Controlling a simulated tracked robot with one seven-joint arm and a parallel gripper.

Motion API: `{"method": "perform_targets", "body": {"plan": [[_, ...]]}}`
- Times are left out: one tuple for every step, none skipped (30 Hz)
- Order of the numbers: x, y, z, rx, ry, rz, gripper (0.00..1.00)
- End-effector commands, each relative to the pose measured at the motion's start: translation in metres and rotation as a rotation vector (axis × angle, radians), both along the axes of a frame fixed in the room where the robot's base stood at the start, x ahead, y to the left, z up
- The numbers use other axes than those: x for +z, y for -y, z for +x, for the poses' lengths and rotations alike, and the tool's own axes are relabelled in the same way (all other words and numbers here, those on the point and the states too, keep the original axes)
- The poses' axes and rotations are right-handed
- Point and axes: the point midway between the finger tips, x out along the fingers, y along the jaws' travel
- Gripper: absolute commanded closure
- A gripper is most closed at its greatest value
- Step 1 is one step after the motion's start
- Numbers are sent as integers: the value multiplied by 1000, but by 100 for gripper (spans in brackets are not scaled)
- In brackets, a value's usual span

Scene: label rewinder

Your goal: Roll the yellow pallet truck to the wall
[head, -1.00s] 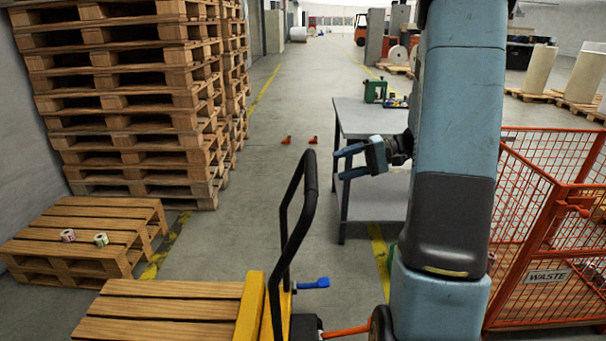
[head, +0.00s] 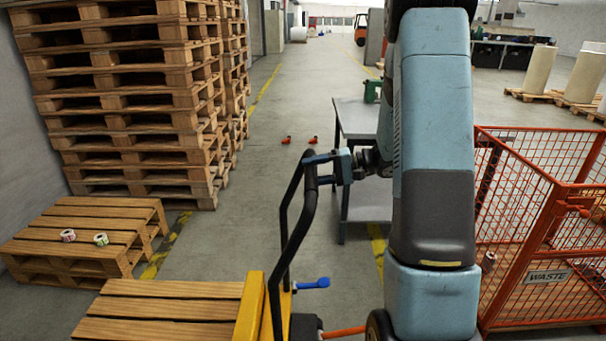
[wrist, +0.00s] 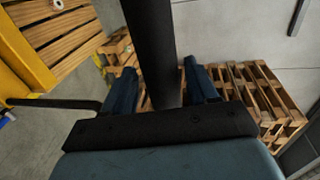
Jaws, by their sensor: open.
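The yellow pallet truck (head: 251,309) stands at the front with a wooden pallet (head: 165,310) on its forks. Its black loop handle (head: 292,243) rises upright in the middle of the head view. My gripper (head: 308,169) is at the right side of the handle's top, with the upper finger across it. In the wrist view my gripper (wrist: 165,85) is open, and the black handle bar (wrist: 152,45) runs between its two fingers. I cannot tell whether either finger touches the bar. The truck's yellow body (wrist: 22,55) shows at the upper left there. A grey wall (head: 30,135) is at the left.
Tall pallet stacks (head: 130,110) stand along the left wall. A low pallet pile (head: 85,240) with two small rolls lies in front of them. A grey table (head: 355,122) stands behind the handle, an orange waste cage (head: 545,215) at right.

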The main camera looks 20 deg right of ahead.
Motion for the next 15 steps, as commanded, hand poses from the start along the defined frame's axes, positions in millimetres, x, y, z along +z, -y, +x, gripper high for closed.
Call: {"method": "perform_targets", "body": {"plan": [[-2,-7,2,1,-1,0,42],[-2,-11,3,1,0,0,42],[-3,-15,4,2,0,0,42],[-4,-18,5,2,0,0,42],[-4,-20,6,1,0,0,42],[-5,-23,7,0,0,0,42],[-5,-24,8,-1,0,0,42],[-6,-26,8,-1,0,0,42],[-6,-27,9,-1,0,-1,42],[-6,-28,9,-1,0,-1,42],[-6,-29,9,-1,0,-1,42],[-6,-29,9,-1,0,-1,42],[-6,-29,10,-1,0,-1,42],[-6,-30,10,-1,0,-1,42],[-6,-29,10,-1,0,-1,42]]}}
